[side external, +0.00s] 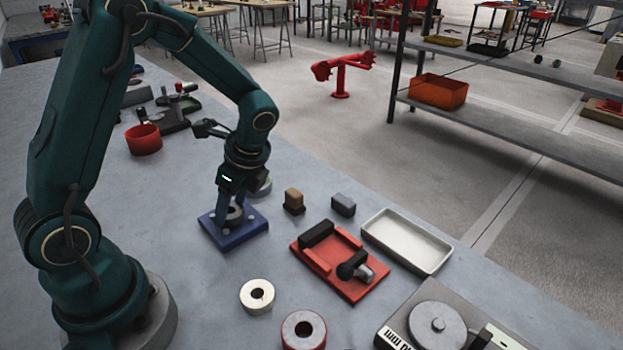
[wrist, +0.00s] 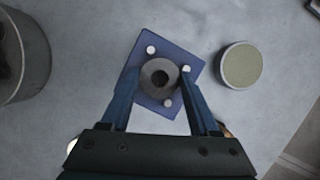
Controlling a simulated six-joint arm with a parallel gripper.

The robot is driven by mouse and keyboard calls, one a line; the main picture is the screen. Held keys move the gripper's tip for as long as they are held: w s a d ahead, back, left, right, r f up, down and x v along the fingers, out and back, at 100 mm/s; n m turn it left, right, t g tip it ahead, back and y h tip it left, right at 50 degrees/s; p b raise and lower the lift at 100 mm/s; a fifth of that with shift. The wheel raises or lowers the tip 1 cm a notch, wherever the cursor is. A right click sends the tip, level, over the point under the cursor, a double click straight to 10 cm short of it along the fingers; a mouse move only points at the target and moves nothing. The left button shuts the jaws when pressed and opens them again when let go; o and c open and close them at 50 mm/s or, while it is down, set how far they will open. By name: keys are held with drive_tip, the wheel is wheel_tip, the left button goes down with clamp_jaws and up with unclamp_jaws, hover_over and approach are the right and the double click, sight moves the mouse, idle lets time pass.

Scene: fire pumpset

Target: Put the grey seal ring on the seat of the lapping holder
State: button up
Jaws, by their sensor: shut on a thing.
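The grey seal ring (wrist: 148,70) is between the two blue fingers of my gripper (wrist: 161,75), which is shut on it. In the wrist view its dark centre hole faces up. The ring (side external: 236,213) also shows low between the fingers (side external: 234,205) in the side view. Directly under it is a blue square plate (side external: 252,230) with light round pegs near its corners; it appears to be the lapping holder (wrist: 185,58). The ring lies over the plate's middle and hides the seat. I cannot tell whether the ring touches it.
A round tan-topped puck (wrist: 241,65) is right of the plate. A white ring (side external: 257,295), a red-edged ring (side external: 290,330), a red fixture (side external: 345,283), a pale tray (side external: 408,240) and a disc machine (side external: 437,325) lie to the right. A red cup (side external: 143,139) is behind left.

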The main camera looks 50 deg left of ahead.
drive_tip(key=shift+f, duration=0.15)
drive_tip(key=o, duration=1.4)
drive_tip(key=shift+w+r, duration=0.15)
drive_tip(key=shift+r, duration=0.2)
drive_tip(key=v, duration=1.2)
drive_tip(key=shift+s+d+r+n+t+h, duration=0.25)
drive_tip(key=shift+s+d+n+t+h, duration=0.45)
drive_tip(key=shift+s+d+n+t, duration=1.15)
drive_tip(key=shift+s+d+r+n+t+h, duration=0.25)
drive_tip(key=shift+s+d+n+t+h, duration=0.4)
drive_tip(key=shift+s+n, duration=1.35)
drive_tip(key=shift+s+d+r+n+t+h, duration=0.25)
drive_tip(key=shift+s+d+n+t+h, duration=0.8)
drive_tip(key=shift+n, duration=1.8)
drive_tip(key=shift+w+d+y, duration=0.1)
drive_tip(key=shift+w+y, duration=0.05)
drive_tip(key=shift+y, duration=0.15)
